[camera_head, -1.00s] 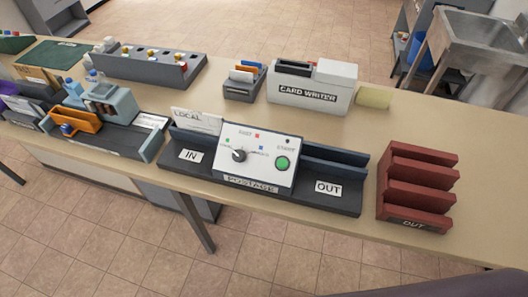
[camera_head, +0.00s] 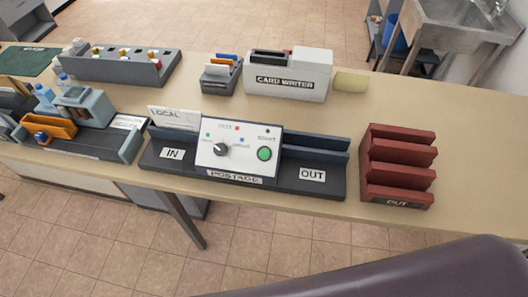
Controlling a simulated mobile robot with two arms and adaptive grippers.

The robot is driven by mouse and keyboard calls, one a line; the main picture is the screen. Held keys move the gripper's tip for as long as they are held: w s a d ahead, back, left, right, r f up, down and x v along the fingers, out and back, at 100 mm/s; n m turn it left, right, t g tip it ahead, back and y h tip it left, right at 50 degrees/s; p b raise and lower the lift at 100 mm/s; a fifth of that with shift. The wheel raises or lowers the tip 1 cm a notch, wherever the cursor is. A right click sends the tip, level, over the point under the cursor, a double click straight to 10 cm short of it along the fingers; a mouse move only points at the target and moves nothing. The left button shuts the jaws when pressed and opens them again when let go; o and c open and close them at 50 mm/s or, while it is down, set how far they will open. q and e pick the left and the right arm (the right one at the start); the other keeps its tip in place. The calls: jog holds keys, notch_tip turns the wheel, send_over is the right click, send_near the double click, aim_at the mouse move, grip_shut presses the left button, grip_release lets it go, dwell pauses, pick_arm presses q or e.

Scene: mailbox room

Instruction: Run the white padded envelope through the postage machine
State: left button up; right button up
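The postage machine (camera_head: 238,150) stands on the long beige table, with a white sloped panel, a dark knob and a green button. Its dark tray has an IN label (camera_head: 172,153) on the left and an OUT label (camera_head: 312,175) on the right. A flat white piece marked LOCAL (camera_head: 174,117) stands upright at the back of the IN side; I cannot tell whether it is the padded envelope. The OUT side looks empty. Neither of my grippers is in view.
A dark red slotted rack marked OUT (camera_head: 397,168) stands right of the machine. A white card writer (camera_head: 287,78) and a grey card holder (camera_head: 220,76) are behind. A blue-grey device (camera_head: 92,107) is at left. A dark purple rounded surface (camera_head: 430,275) fills the lower right.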

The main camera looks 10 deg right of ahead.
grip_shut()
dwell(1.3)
